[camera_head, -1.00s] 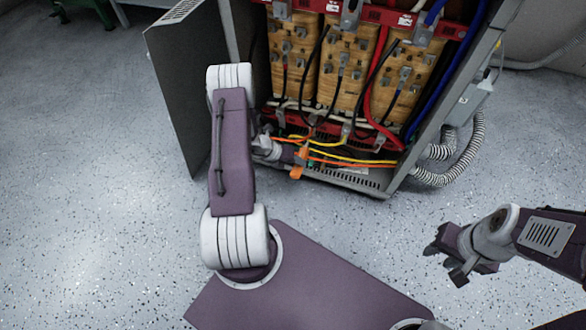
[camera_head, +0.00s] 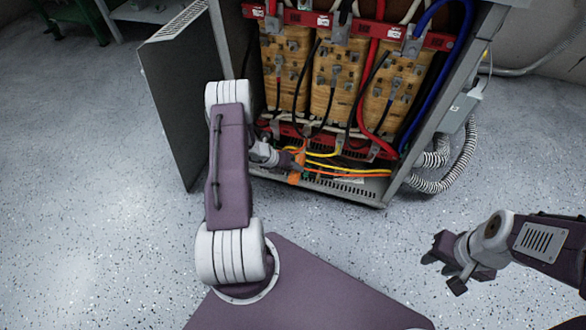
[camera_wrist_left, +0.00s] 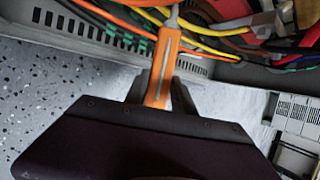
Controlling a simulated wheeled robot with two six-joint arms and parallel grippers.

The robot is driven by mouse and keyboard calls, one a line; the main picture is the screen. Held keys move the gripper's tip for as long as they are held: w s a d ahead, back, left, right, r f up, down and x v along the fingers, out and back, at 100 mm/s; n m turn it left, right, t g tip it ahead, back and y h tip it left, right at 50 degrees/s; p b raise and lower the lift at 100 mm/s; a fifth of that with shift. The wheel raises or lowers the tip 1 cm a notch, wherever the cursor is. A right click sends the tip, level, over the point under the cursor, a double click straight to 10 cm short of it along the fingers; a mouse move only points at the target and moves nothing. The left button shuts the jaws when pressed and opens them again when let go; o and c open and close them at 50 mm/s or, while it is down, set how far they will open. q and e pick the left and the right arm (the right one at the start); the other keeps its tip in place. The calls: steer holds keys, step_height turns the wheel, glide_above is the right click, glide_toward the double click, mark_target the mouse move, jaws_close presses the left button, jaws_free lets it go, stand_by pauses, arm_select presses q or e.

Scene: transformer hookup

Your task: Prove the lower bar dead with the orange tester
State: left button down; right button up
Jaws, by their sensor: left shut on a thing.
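The orange tester (camera_head: 296,170) is held upright by my left gripper (camera_head: 282,160) at the cabinet's open front, low down. In the left wrist view the tester (camera_wrist_left: 165,62) sits between the shut fingers (camera_wrist_left: 160,95), with its pale tip end pointing into the cabinet among cables. The lower bar (camera_head: 350,147) is red and runs across below the transformer coils, partly hidden by cables and lugs. Whether the tester's tip touches the bar or a lug cannot be told. My right gripper (camera_head: 446,266) is open and empty, above the floor at right.
The grey cabinet's open door (camera_head: 178,95) stands left of my left arm. Yellow and orange cables (camera_head: 345,172) run along the cabinet bottom. A red upper bar (camera_head: 370,30) and three wooden-looking coils (camera_head: 332,80) lie above. Speckled floor is free in front.

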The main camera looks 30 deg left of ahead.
arm_select(q)
steer(key=shift+w, duration=0.35)
stand_by(0.3)
steer(key=shift+w+a, duration=0.1)
stand_by(0.8)
